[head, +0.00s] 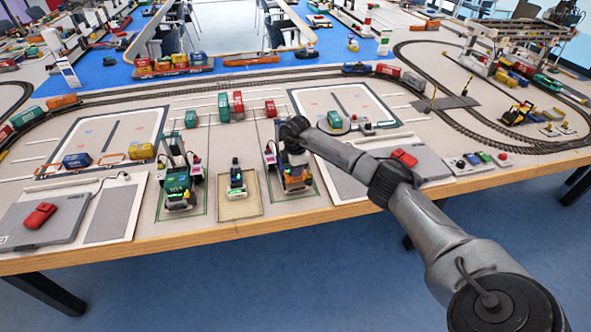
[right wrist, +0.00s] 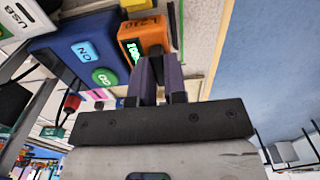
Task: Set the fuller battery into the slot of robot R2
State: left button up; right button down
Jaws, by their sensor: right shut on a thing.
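My right gripper (right wrist: 152,72) is shut on an orange battery (right wrist: 146,36) with a small lit green display and dark lettering I cannot read surely. The battery is close beside a blue body (right wrist: 75,50) with ON and GO buttons; I cannot tell whether it is seated in a slot. In the head view my right arm reaches down over the right-hand crane robot (head: 297,183), hiding part of it. A second crane robot (head: 178,188), with a teal front, stands on the left. Between them a small unit (head: 236,178) with a green light stands on a tan pad. My left gripper is not in view.
Rail track (head: 290,75) with wagons runs behind. The table's front edge (head: 236,228) is just before the robots.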

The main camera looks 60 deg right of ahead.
jog(key=shift+f, duration=0.25)
jog(key=shift+f, duration=0.5)
dwell(0.8)
jog(key=shift+f, duration=0.2)
dwell(0.7)
jog(key=shift+f, duration=0.25)
dwell(0.4)
jog(key=shift+f, duration=0.3)
dwell(0.4)
jog(key=shift+f, duration=0.2)
jog(key=c, duration=1.1)
grip_release()
